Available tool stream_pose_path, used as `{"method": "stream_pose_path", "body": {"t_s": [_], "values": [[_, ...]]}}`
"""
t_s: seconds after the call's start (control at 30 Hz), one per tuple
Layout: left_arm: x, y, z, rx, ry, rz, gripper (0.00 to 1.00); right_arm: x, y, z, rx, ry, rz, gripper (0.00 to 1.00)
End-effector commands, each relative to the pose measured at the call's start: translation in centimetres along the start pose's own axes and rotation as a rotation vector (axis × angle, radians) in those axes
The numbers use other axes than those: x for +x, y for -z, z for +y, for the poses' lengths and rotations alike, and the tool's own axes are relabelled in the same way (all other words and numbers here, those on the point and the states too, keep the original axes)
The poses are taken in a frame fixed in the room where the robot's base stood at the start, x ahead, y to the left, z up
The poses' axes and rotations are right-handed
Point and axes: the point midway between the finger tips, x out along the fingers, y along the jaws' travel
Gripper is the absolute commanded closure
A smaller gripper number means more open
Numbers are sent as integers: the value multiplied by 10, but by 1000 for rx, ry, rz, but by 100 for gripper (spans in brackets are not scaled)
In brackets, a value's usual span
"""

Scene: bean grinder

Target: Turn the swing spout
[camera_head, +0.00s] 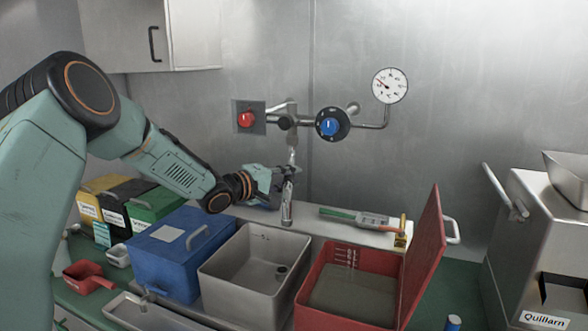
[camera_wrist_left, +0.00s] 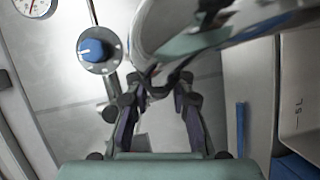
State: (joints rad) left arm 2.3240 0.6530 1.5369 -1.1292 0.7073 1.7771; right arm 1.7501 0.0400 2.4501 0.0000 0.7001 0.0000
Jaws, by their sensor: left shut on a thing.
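My left gripper (camera_head: 283,178) reaches in from the left and is shut on the spout partway down. In the left wrist view, the spout (camera_wrist_left: 215,38) is a large curved shiny tube crossing the top, and my left gripper (camera_wrist_left: 168,82) has its fingertips against it. The exact contact is partly hidden by the fingers. My right gripper is not in view.
A blue knob (camera_head: 329,126), a red knob (camera_head: 246,119) and a gauge (camera_head: 390,85) are on the wall. Below stand a grey basin (camera_head: 218,272), a blue box (camera_head: 150,262) and a red box with its lid raised (camera_head: 426,255). A steel machine (camera_head: 519,240) stands right.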

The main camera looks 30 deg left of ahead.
Motion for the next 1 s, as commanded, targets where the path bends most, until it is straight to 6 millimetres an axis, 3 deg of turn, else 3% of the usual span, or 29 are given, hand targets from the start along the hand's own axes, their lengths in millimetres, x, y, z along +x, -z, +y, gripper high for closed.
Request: {"method": "stream_pose_path", "body": {"t_s": [0.03,0.4,1.0], "values": [[-3,2,-1,-1,6,-17,100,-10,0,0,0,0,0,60],[-19,22,-6,22,-16,-168,100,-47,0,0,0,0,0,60],[-34,48,-14,47,-42,-340,100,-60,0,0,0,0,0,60]]}}
